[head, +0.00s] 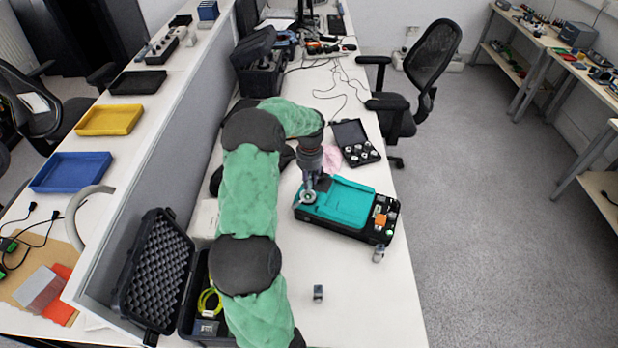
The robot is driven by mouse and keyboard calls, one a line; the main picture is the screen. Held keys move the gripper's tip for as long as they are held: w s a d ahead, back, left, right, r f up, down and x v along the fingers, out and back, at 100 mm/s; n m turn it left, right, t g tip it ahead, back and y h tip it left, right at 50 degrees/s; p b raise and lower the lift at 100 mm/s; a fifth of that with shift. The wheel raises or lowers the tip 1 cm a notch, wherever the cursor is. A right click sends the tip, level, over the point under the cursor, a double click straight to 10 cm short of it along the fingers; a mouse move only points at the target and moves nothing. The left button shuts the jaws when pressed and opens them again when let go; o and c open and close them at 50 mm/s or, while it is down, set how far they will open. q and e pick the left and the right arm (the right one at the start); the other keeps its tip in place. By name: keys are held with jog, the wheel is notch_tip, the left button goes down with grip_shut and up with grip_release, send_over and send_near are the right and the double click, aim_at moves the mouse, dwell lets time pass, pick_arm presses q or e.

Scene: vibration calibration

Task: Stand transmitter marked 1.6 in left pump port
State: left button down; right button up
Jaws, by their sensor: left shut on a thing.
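The teal and black pump unit (347,203) lies on the white table in the middle of the head view. A round pale ring (307,197) shows at its left end. My left gripper (314,186) points down over that left end, close to the ring. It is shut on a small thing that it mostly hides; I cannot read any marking. One small grey transmitter (318,293) stands on the table in front of the pump. Another (378,254) stands by the pump's front right corner. Their markings are too small to read. My right gripper is not in view.
A small open black case (371,157) with several round pieces sits behind the pump. A large open foam-lined case (158,268) stands at the front left. A pink cloth (333,158) lies behind the pump. The table's front right is mostly clear.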

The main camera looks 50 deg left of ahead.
pick_arm(q)
jog(key=shift+f+b, duration=0.9)
jog(key=shift+f, duration=1.2)
jog(key=shift+f+b, duration=0.25)
jog(key=shift+b, duration=0.1)
jog(key=c, duration=0.9)
grip_release()
notch_tip(320, 180, up, 12)
jog(key=shift+w, duration=0.15)
